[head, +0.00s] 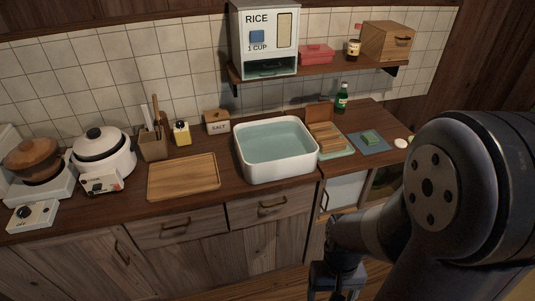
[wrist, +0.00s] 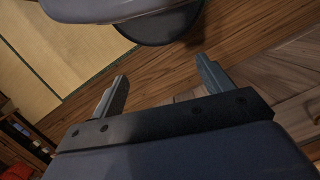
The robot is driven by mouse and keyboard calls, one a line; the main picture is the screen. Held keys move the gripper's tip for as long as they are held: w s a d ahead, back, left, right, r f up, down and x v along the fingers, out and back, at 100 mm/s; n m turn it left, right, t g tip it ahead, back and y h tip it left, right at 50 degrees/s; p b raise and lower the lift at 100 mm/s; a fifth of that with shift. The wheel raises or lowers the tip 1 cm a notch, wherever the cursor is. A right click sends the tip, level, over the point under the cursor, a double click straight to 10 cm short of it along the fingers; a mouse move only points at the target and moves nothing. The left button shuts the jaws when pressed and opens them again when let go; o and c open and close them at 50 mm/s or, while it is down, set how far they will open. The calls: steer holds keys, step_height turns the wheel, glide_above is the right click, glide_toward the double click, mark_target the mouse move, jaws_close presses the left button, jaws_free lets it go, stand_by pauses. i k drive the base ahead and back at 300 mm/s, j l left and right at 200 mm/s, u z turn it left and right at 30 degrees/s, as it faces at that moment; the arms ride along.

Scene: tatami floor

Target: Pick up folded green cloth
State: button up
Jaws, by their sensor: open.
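The wrist view looks down at the floor and does not show the cloth.
A white basin of water (head: 277,150) stands left of the cloth. A white round thing (head: 400,142) lies right. A shelf (head: 320,69) hangs above.

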mark_target(369, 138)
steer(key=k+j, duration=0.1)
steer(key=j, duration=0.25)
steer(key=u, duration=0.15)
steer(key=l, duration=0.45)
steer(key=i+l+u, duration=0.1)
steer(key=i+l, duration=0.65)
steer(key=i+l+u, duration=0.15)
steer(key=i+l, duration=0.2)
steer(key=l, duration=0.2)
steer(key=i+l+u, duration=0.1)
steer(key=i+l, duration=0.25)
steer(key=l, duration=0.15)
